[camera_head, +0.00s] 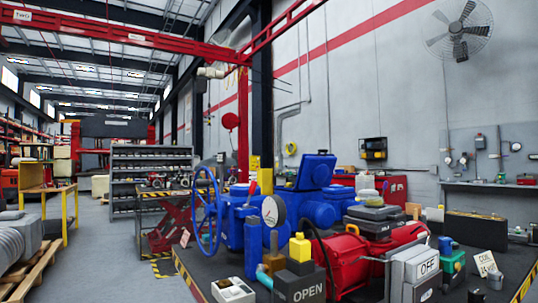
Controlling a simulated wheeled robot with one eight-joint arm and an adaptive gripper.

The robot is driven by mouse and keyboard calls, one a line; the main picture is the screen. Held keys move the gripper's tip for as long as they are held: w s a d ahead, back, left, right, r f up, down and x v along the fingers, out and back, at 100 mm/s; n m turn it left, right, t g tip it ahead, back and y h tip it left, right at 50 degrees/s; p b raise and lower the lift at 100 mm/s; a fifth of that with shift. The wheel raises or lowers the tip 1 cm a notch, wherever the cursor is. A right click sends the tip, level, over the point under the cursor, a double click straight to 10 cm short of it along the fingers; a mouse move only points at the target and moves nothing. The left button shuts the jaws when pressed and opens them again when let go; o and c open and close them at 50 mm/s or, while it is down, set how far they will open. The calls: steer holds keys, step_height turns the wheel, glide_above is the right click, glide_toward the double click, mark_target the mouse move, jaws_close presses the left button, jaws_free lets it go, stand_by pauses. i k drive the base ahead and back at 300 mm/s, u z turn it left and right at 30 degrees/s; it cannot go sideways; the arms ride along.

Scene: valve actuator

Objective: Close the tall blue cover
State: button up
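The tall blue cover (316,171) stands tilted up on top of the blue valve actuator (320,207), near the middle of the view. A flat blue flange or edge shows under it. I take it to be raised; its hinge is too small to make out. A large blue handwheel (207,205) is on the actuator's left side. A round gauge (273,211) and a red-handled part stand in front of the actuator body. My gripper is not in view, so nothing shows between it and the cover.
The dark bench (205,277) bears a red motor (345,262), a yellow-topped block, an OPEN block (302,285), an OFF box (427,264) and a grey-black case in front of the actuator. Clear floor (105,260) lies left. A yellow-legged table (62,188) stands farther left.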

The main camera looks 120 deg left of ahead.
mark_target(315, 170)
steer(key=u, duration=2.3)
steer(key=i, duration=2.1)
steer(key=u, duration=2.25)
